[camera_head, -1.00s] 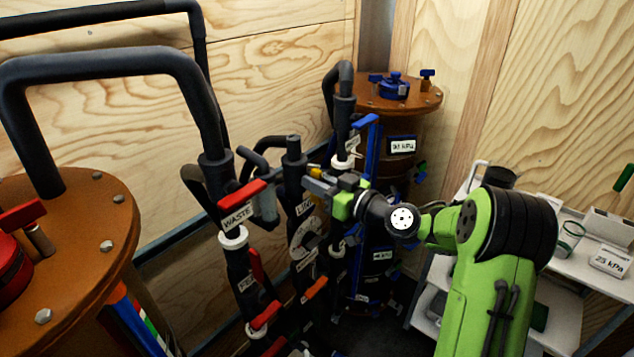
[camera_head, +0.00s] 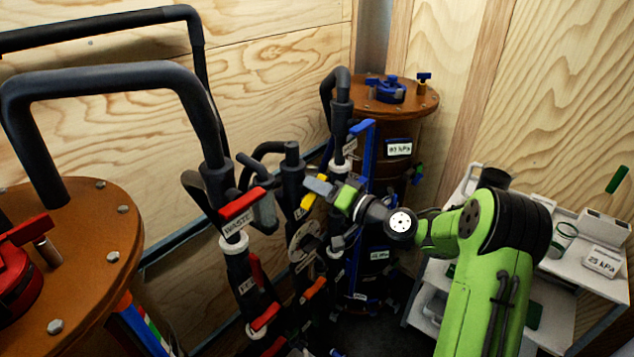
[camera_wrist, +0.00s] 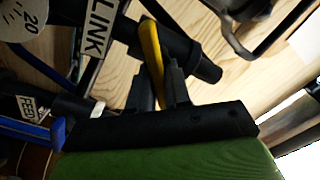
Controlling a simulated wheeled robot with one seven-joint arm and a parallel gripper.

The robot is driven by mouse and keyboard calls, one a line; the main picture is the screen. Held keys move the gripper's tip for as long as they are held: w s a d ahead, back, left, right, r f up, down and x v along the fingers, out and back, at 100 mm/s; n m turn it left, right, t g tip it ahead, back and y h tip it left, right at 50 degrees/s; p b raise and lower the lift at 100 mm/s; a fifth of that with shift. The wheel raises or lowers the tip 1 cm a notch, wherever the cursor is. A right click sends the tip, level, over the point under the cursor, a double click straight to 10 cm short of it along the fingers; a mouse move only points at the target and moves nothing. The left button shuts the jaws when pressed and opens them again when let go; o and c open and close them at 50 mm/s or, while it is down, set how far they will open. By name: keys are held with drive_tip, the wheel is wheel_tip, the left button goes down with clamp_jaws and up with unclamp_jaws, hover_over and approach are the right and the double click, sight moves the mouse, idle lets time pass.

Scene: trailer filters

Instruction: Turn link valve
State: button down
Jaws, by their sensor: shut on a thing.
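The link valve has a yellow handle (camera_head: 308,201) on a dark vertical pipe in the middle of the head view. In the wrist view the yellow handle (camera_wrist: 151,50) runs down between my fingers, beside the white LINK label (camera_wrist: 98,27). My gripper (camera_head: 319,187) reaches the handle from the right. It is shut on the handle, with one finger on each side in the wrist view (camera_wrist: 158,85). The handle is tilted in the head view, and the fingers hide part of it.
The red WASTE valve handle (camera_head: 242,204) is just left on a parallel pipe. A blue handle (camera_head: 361,128) is close behind my gripper. A round gauge (camera_head: 303,240) sits below. Brown tanks stand left (camera_head: 85,260) and behind (camera_head: 400,106). A white shelf cart (camera_head: 560,262) is at right.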

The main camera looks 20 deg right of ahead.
drive_tip(key=m+p, duration=0.2)
drive_tip(key=m, duration=0.2)
drive_tip(key=shift+d+f+p, duration=0.1)
drive_tip(key=shift+f+p, duration=0.05)
drive_tip(key=shift+p, duration=0.15)
drive_tip(key=shift+f+m+p, duration=0.25)
drive_tip(key=shift+m+p, duration=0.75)
drive_tip(key=shift+m, duration=0.7)
drive_tip(key=shift+f, duration=0.1)
drive_tip(key=c, duration=1.2)
unclamp_jaws()
drive_tip(key=shift+o, duration=0.2)
drive_tip(key=v, duration=1.5)
drive_tip(key=shift+s+d, duration=0.25)
drive_tip(key=shift+s, duration=0.05)
